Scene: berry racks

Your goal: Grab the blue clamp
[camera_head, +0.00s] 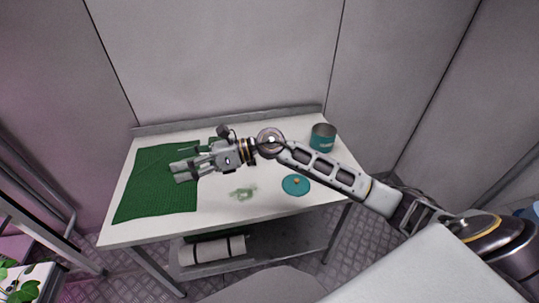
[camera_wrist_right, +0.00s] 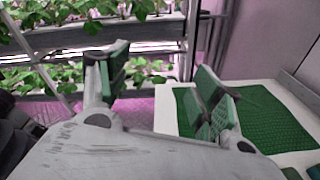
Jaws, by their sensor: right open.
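I cannot make out a clearly blue clamp in either view. A small pale green, partly see-through object (camera_head: 243,193) lies on the white table; its shape is too blurred to name. My right gripper (camera_head: 181,163) reaches in from the right, above the green mat, with its fingers pointing left. It is open and empty. In the right wrist view its two green-padded fingers (camera_wrist_right: 162,85) stand wide apart with nothing between them. The gripper and forearm hide part of the table behind them. My left gripper is not in view.
The green mat (camera_head: 155,188) covers the left of the white table (camera_head: 220,210). A teal can (camera_head: 322,138) stands at the back right, with a round teal lid (camera_head: 296,185) in front. A rolled bundle (camera_head: 212,250) lies on the lower shelf. Plant racks (camera_wrist_right: 90,40) stand beyond.

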